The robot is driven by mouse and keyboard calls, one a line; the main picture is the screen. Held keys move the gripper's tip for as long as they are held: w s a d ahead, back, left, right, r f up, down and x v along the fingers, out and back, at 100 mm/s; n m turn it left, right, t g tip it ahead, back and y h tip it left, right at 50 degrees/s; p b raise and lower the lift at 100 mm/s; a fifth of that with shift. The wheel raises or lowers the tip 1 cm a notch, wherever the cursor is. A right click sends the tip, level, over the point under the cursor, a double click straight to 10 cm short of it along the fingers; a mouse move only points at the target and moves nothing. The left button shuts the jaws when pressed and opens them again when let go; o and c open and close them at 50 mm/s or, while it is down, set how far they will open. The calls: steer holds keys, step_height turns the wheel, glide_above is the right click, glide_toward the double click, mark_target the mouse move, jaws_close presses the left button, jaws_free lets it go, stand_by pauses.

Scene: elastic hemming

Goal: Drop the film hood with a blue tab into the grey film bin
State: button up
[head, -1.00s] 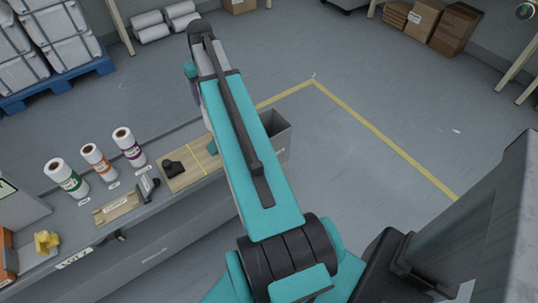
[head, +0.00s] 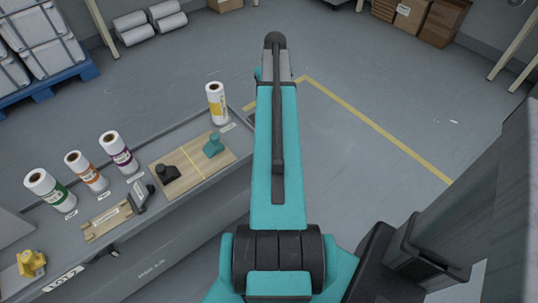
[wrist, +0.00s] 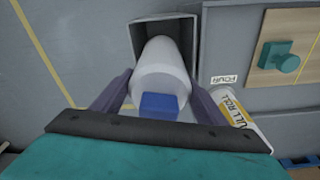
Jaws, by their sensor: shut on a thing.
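The film hood (wrist: 160,70) is a white, rounded cylinder with a blue tab (wrist: 158,106) on its near end. In the wrist view my gripper (wrist: 161,80) has a finger on each side of the hood and is shut on it. The grey film bin (wrist: 140,28) is an open square box directly beyond the hood in that view. The hood overlaps the bin's mouth there; I cannot tell how far above or inside it is. In the head view my arm hides the gripper, the hood and the bin.
A yellow-labelled roll (head: 216,104) stands on the bench end, close to the right finger in the wrist view (wrist: 238,108). A wooden board (head: 190,168) holds a teal handle (head: 213,145) and a black one (head: 168,173). Several other rolls stand further left. The floor right is clear.

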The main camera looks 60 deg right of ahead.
steer(key=shift+s+d+f, duration=0.2)
steer(key=shift+f, duration=0.15)
steer(key=shift+s+d+f, duration=0.15)
steer(key=shift+f, duration=0.35)
steer(key=shift+f+b, duration=2.5)
steer(key=shift+f, duration=0.4)
steer(key=o, duration=1.2)
steer(key=shift+o, duration=0.2)
steer(key=shift+r, duration=0.1)
steer(key=r, duration=0.4)
steer(key=s+r, duration=0.1)
steer(key=r, duration=0.4)
steer(key=r+p, duration=0.1)
steer(key=r, duration=0.3)
steer(key=shift+s+a+r, duration=0.25)
steer(key=shift+a+r, duration=0.05)
steer(key=shift+a, duration=0.1)
